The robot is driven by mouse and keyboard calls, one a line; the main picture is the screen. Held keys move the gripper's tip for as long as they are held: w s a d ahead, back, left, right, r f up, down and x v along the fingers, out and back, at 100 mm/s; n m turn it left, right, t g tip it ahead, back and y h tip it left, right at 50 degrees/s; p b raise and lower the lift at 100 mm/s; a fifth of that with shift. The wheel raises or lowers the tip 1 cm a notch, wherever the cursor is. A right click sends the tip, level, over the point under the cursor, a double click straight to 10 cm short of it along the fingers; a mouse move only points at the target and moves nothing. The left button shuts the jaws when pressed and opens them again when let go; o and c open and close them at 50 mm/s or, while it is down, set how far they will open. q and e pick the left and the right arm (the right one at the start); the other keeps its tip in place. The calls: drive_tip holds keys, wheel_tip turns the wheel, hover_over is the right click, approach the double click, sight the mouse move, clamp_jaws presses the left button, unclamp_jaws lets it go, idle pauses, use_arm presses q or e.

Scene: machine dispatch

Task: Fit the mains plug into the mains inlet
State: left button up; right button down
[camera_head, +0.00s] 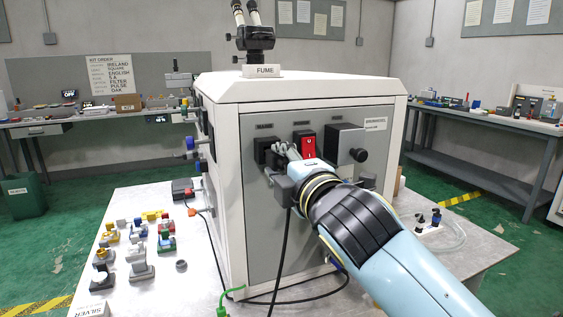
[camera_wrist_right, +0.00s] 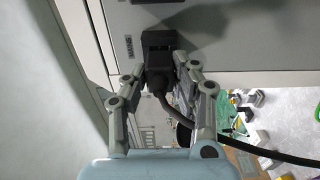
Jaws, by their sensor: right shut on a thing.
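The mains inlet (camera_head: 264,148) is a black block under a label on the grey panel of the white cabinet. My right gripper (camera_head: 283,157) is directly in front of it, with its fingers close to the panel. In the wrist view the right gripper (camera_wrist_right: 156,82) is shut around the dark mains plug (camera_wrist_right: 157,79), one finger on each side. The plug points at the black inlet (camera_wrist_right: 158,46) and looks in line with it. I cannot tell how deep it sits. A black cable runs from the plug. My left gripper is not in view.
A red switch (camera_head: 306,144) and a grey box with a black knob (camera_head: 346,143) are right of the inlet. Black cables hang down to the table (camera_head: 190,285). Several small coloured fittings lie left of the cabinet (camera_head: 225,190). A green cable end (camera_head: 223,309) lies in front.

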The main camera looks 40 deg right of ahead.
drive_tip(key=shift+x, duration=0.9)
drive_tip(key=c, duration=1)
unclamp_jaws()
drive_tip(key=shift+w, duration=0.1)
drive_tip(key=shift+o, duration=0.2)
drive_tip(key=p+v, duration=0.1)
drive_tip(key=v, duration=0.2)
drive_tip(key=shift+s, duration=0.3)
